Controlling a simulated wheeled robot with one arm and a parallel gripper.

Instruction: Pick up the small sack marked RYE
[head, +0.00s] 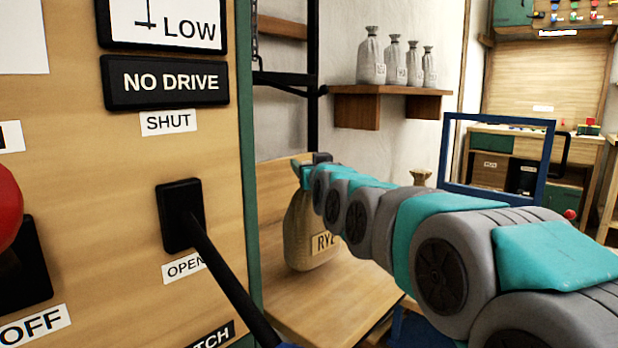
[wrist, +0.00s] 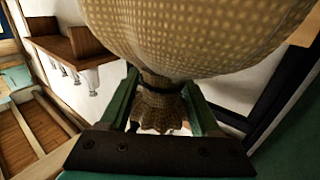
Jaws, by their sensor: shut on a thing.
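The small sack marked RYE (head: 305,235) is tan and bulging, with its label partly covered by my arm in the head view. It appears upright at the wooden bench top, and I cannot tell whether its base touches the wood. My gripper (head: 311,163) is at the top of the sack. In the wrist view my gripper (wrist: 160,110) has its two green fingers on either side of the tied neck, shut on it. The sack's woven body (wrist: 195,35) fills the top of that view.
The wooden bench top (head: 330,310) lies under the sack. A control panel (head: 90,200) with a black lever (head: 225,275) stands close on the left. A wall shelf (head: 390,100) holds several pale sacks. A blue frame (head: 497,121) stands to the right, before a back workbench.

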